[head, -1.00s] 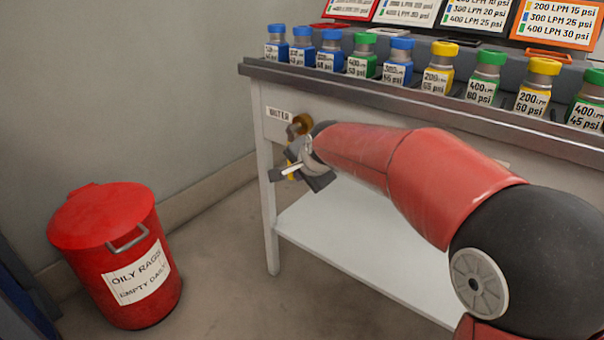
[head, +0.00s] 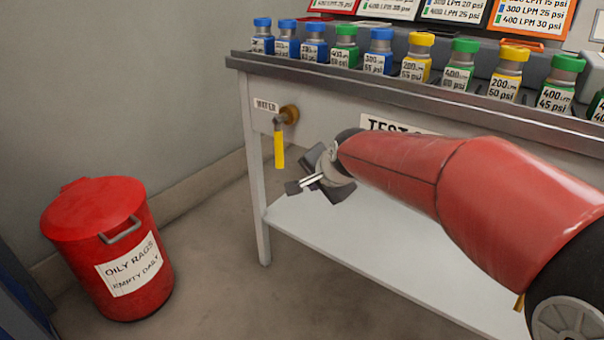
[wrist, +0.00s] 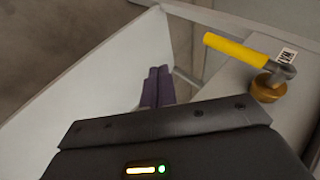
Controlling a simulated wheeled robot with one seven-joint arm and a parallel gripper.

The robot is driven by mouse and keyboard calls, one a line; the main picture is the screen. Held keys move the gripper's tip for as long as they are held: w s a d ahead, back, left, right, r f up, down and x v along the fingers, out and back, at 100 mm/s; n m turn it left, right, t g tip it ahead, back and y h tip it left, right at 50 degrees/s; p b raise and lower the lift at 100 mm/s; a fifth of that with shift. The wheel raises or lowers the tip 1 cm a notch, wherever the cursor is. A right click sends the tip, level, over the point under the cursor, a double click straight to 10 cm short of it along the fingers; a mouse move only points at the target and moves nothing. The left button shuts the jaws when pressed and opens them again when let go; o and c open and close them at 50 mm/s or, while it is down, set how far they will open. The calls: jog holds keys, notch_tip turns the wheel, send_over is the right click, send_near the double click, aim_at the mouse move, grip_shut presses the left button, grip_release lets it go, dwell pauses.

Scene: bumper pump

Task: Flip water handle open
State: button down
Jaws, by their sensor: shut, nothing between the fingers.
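The water handle (head: 279,150) is a yellow lever hanging straight down from a brass valve (head: 289,114) on the bench front, beside the WATER label (head: 266,105). In the wrist view the yellow handle (wrist: 237,49) lies to the upper right, joined by a grey metal piece to the brass fitting (wrist: 268,87). My gripper (head: 298,186) is below and to the right of the handle's lower end, apart from it. Its dark purple fingers (wrist: 158,86) are together in the wrist view, with nothing between them.
The bench (head: 350,84) carries a row of bottles with coloured caps along its top. A white lower shelf (head: 350,245) lies under my gripper. A red oily-rags bin (head: 110,250) stands at the left on open floor.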

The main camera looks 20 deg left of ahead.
jog(key=shift+s+d, duration=1.2)
jog(key=shift+d, duration=0.15)
jog(key=s+d+r+n+h+p, duration=0.2)
jog(key=s+d+r+p, duration=0.25)
jog(key=d, duration=0.45)
jog(key=s+d+r+n+h+p, duration=0.1)
jog(key=s+d+r+p, duration=0.25)
jog(key=s+d, duration=0.35)
jog(key=s+d+n+g+h+p, duration=0.1)
jog(key=s+d+n+h+p, duration=0.1)
jog(key=s+d, duration=0.8)
jog(key=shift+s+d+p, duration=0.4)
jog(key=shift+s+p, duration=0.05)
jog(key=shift+s, duration=0.3)
